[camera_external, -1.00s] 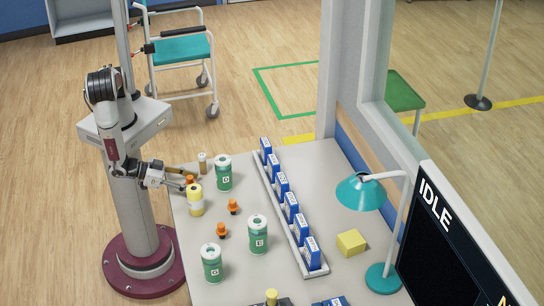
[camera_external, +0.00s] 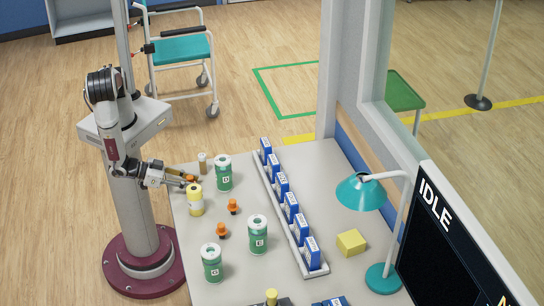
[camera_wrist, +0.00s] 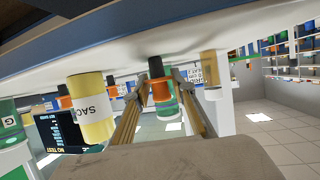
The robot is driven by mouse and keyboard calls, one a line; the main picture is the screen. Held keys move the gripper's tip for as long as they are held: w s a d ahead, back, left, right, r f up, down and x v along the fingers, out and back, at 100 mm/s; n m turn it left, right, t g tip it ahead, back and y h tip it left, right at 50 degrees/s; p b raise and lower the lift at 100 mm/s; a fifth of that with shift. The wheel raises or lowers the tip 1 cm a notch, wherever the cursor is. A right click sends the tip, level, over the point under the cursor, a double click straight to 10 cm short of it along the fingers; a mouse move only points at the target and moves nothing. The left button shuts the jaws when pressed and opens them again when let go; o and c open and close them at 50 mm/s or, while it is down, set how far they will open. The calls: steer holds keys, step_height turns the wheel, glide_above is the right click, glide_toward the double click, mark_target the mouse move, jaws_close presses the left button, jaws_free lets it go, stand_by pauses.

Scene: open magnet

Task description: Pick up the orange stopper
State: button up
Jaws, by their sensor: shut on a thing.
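My gripper (camera_external: 189,178) is at the table's left edge, shut on an orange stopper, just behind the yellow-capped jar. In the wrist view, which is upside down, the orange stopper (camera_wrist: 160,93) with its dark end sits between the two brown fingers (camera_wrist: 158,92). Two more orange stoppers, one farther (camera_external: 233,207) and one nearer (camera_external: 222,231), stand on the table to the right.
The yellow jar (camera_external: 196,202) stands close beside my gripper. A small brown-and-white vial (camera_external: 202,164) and a green-white canister (camera_external: 224,176) are just beyond. Two more canisters (camera_external: 258,234) (camera_external: 212,264) stand nearer. A rack of blue boxes (camera_external: 282,190) runs along the table's middle.

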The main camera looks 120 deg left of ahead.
mark_target(188, 177)
steer(key=shift+r, duration=0.15)
steer(key=shift+r, duration=4.8)
steer(key=shift+r, duration=0.2)
